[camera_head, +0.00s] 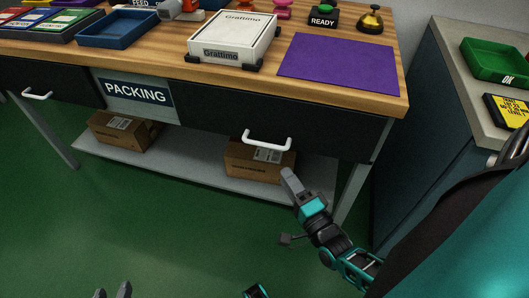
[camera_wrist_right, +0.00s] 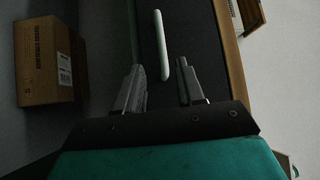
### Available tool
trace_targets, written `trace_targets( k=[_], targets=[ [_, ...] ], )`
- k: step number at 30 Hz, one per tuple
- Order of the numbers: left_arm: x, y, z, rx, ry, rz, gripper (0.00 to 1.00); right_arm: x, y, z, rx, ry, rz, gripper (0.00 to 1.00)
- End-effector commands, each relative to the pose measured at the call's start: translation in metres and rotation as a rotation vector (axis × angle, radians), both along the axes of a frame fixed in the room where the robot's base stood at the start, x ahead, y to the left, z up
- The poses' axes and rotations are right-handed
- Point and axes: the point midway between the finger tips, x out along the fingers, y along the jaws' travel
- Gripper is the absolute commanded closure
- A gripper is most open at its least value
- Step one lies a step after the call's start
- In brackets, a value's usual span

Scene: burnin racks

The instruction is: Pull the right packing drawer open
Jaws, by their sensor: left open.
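The right packing drawer (camera_head: 330,131) is a dark front under the wooden bench top, flush with the bench and apparently closed. Its white bar handle (camera_head: 267,142) is in plain view in the head view. My right gripper (camera_head: 287,210) is open and empty, below and slightly right of the handle. In the right wrist view the white handle (camera_wrist_right: 160,42) lies ahead of the open fingers of my right gripper (camera_wrist_right: 163,85), roughly in line with the gap and apparently not between them. My left gripper (camera_head: 112,291) shows only its two parted fingertips at the bottom edge.
The left drawer has its own white handle (camera_head: 37,95), beside the PACKING sign (camera_head: 136,93). Cardboard boxes (camera_head: 122,131) (camera_head: 258,160) sit on the lower shelf (camera_head: 195,165). A bench leg (camera_head: 350,192) and a dark cabinet (camera_head: 418,170) stand right. Green floor in front is clear.

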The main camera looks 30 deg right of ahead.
Motion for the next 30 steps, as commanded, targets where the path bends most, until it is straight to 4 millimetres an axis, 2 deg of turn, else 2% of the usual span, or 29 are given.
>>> trace_targets(
  k=[5, 12, 18, 24, 30],
  targets=[
    [0.000, 0.000, -0.003, 0.001, 0.001, -0.002, 0.57, 0.025, -0.002, 0.005, 0.005, -0.007, -0.002, 0.62],
    [-0.002, 0.000, -0.012, 0.004, 0.014, -0.005, 0.57, 0.075, -0.005, 0.010, 0.003, -0.005, 0.000, 0.62],
    [-0.001, -0.001, -0.012, -0.001, 0.008, -0.009, 0.57, 0.108, -0.007, 0.014, 0.001, -0.002, 0.000, 0.62],
    [-0.001, -0.003, -0.013, -0.005, 0.011, -0.011, 0.57, 0.122, -0.008, 0.017, 0.002, -0.001, 0.000, 0.62],
    [-0.001, -0.005, -0.013, -0.012, 0.014, -0.007, 0.57, 0.124, -0.008, 0.018, 0.001, 0.000, 0.000, 0.62]
  ],
)
